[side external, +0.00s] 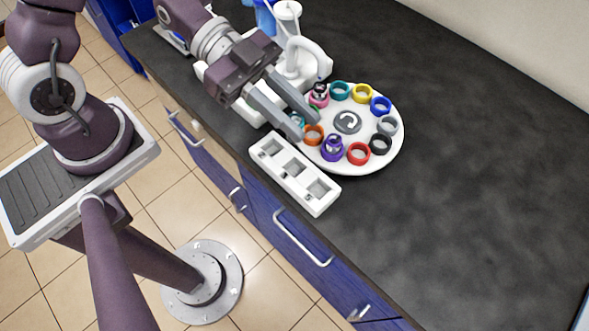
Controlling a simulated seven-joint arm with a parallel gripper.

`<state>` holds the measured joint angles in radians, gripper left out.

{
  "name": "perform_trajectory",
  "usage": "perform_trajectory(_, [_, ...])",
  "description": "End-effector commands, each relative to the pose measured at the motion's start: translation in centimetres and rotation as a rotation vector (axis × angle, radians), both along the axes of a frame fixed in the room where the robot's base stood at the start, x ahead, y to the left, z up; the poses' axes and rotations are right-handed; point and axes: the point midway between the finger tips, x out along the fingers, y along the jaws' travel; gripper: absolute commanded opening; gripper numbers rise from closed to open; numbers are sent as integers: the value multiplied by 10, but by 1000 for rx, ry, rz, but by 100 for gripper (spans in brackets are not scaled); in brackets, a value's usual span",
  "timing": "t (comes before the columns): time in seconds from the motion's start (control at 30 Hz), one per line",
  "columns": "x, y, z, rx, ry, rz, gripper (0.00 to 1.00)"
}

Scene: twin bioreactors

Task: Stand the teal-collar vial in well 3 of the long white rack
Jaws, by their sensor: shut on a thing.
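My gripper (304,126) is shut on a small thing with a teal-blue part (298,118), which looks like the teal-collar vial. The fingers hide most of it. The gripper is over the left edge of the round white carousel, just beyond the far-left end of the long white rack (306,196). I cannot read any well numbers.
The carousel (345,170) carries several coloured rings, including a teal ring (340,91) that looks empty. Dark-topped vials stand in the pink ring (319,97) and purple ring (332,149). White equipment (312,62) stands behind my gripper. The dark counter (470,180) is clear to the right.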

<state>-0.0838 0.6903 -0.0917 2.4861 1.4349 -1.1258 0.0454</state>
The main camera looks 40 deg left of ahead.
Motion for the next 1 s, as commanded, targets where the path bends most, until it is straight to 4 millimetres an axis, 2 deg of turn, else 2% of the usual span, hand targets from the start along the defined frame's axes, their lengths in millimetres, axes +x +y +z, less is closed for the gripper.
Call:
perform_trajectory(0.17, [0, 0, -24, 0, 7, 1, 0])
perform_trajectory(0.3, [-1, 0, -56, 0, 8, 0, 0])
perform_trajectory(0.6, [0, 0, -110, 1, 2, 0, 0])
perform_trajectory(1.0, [0, 0, -118, 0, 0, 1, 0])
